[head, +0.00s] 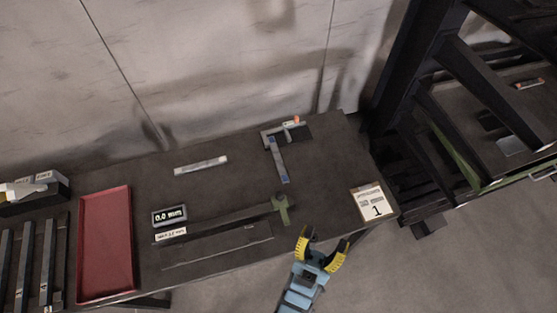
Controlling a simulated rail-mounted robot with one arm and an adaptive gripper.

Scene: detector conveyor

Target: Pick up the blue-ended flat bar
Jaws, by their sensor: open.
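A grey flat bar (279,162) with blue at its end lies on the dark workbench (235,185), pointing toward the front of the bench. Its far end lies close to a grey angled piece (270,133); I cannot tell whether they touch. A small orange-ended piece (292,123) is just beyond. My gripper (324,240) has yellow fingers spread apart, with nothing between them. It is at the bench's front edge, to the right of the bar and nearer the front, apart from it.
A green-ended long gauge (282,208) and a numbered card (373,203) lie near the front edge. A pale strip (201,165), a "0.0 mm" display (170,216) and a red tray (105,243) are left. A dark frame (405,80) stands right.

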